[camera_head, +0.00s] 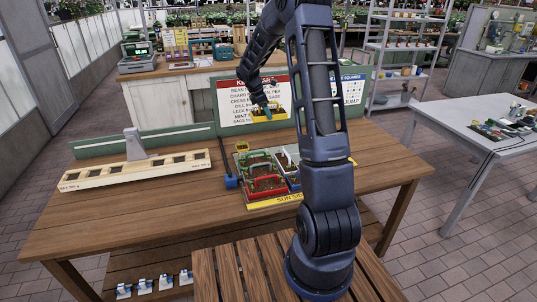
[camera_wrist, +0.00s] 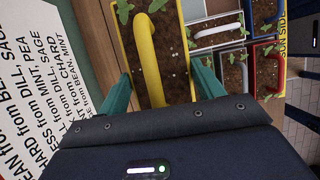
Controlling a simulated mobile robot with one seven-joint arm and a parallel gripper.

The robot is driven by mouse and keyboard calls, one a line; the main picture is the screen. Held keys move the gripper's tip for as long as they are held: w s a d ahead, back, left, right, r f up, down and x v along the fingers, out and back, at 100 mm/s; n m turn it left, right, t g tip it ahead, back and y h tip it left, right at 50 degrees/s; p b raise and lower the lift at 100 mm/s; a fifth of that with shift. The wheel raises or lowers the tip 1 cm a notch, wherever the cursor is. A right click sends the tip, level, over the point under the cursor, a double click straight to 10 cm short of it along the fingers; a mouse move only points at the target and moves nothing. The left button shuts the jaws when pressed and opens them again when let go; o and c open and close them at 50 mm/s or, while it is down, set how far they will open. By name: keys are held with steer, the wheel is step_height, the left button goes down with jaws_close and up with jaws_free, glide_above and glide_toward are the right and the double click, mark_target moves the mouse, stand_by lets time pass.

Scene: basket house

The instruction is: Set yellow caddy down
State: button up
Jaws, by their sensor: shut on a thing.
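The yellow caddy (camera_head: 260,117) is held up in my gripper (camera_head: 266,106), in front of the sign board at the back of the wooden table. In the wrist view the yellow caddy (camera_wrist: 181,85) holds dark soil and green seedlings, with a thick yellow handle (camera_wrist: 147,60) between my gripper's teal fingers (camera_wrist: 163,88). The exact contact is partly hidden. My arm hides part of this group.
A sign board with a planting list (camera_head: 252,98) stands along the table's back. A pale wooden rack with several dark slots (camera_head: 137,171) lies at the left. A yellow-labelled edge (camera_head: 275,201) lies before the caddies. The table's front left (camera_head: 130,215) is clear.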

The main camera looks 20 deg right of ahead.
step_height(320, 180, down, 20)
steer(key=shift+r, duration=0.1)
stand_by(0.6)
steer(key=o, duration=1.1)
steer(key=shift+f, duration=0.2)
steer(key=shift+o, duration=0.2)
steer(key=shift+r, duration=0.1)
